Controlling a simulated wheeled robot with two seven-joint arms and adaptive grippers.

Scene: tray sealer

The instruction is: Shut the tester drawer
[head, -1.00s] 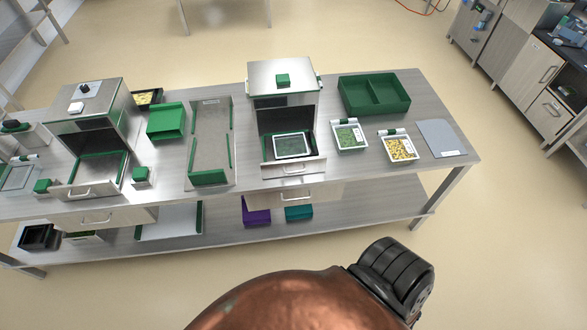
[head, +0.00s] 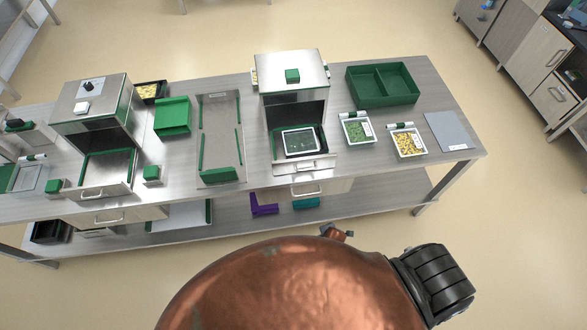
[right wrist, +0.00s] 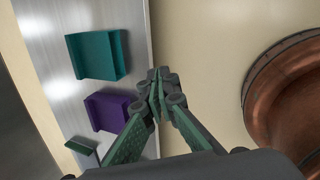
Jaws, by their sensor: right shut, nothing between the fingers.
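A steel box machine (head: 291,72) with a green block on top stands right of the bench's middle. Its drawer (head: 312,168) is pulled out at the front and bears a white-rimmed tray (head: 300,142). A second steel machine (head: 94,98), with a black knob, stands at the left; its drawer (head: 104,184) is also out. No readable label shows which is the tester. My right gripper (right wrist: 158,78) is shut and empty, seen over the lower shelf's edge in the right wrist view, apart from both drawers. My left gripper is not in view.
The lower shelf holds a purple holder (right wrist: 110,110) and a teal holder (right wrist: 97,54). Two filled trays, green (head: 358,129) and yellow (head: 409,143), sit right of the middle machine near a green divided bin (head: 382,85). Floor is clear in front of the bench.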

